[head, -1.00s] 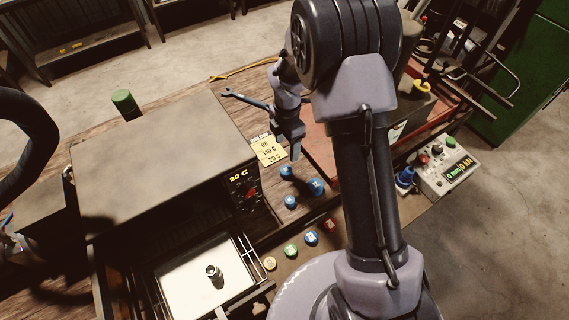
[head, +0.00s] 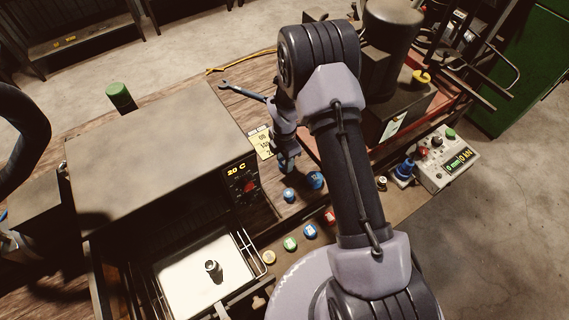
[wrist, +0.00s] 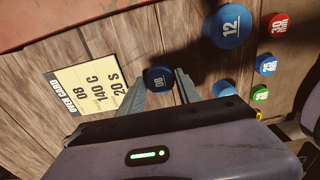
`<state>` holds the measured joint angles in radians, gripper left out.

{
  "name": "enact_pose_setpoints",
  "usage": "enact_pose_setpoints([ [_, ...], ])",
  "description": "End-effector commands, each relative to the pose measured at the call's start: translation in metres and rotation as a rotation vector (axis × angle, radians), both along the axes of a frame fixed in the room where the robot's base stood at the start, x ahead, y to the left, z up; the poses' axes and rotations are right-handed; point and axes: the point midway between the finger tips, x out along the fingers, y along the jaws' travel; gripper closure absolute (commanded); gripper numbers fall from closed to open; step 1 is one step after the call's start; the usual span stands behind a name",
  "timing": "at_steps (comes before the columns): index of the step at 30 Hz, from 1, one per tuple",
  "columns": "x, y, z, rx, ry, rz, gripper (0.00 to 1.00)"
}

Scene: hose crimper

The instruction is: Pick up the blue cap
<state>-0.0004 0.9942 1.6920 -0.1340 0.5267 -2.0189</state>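A blue cap marked 08 (wrist: 158,78) stands on the wooden bench, between the two fingers of my gripper (wrist: 160,82) in the wrist view. The fingers are apart, one on each side of the cap; whether either touches it I cannot tell. A larger blue cap marked 12 (wrist: 229,26) and another blue cap (wrist: 224,89) stand to the right. In the head view my gripper (head: 288,168) reaches down to the bench and hides the 08 cap. The other two blue caps show beside it, one at the right (head: 315,180) and one below (head: 289,195).
A yellow oven card (wrist: 88,83) lies left of the fingers. A row of small red (head: 330,217), blue (head: 309,231), green (head: 290,243) and yellow (head: 268,257) buttons runs along the front. The oven (head: 160,150) stands close on the left; a red frame (wrist: 60,20) lies behind.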

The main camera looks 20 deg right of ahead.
Motion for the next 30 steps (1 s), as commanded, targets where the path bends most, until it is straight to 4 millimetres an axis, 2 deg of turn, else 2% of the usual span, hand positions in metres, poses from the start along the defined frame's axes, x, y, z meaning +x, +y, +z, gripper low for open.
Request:
enact_pose_setpoints([
  [1,0.000,0.000,0.000,0.000,0.000,0.000,0.73],
  [5,0.000,0.000,0.000,0.000,0.000,0.000,0.98],
  [14,0.000,0.000,0.004,0.000,-0.001,0.000,0.98],
  [22,0.000,0.000,0.038,-0.001,-0.001,-0.001,0.98],
  [30,-0.063,-0.021,0.041,0.000,0.002,-0.003,0.98],
])
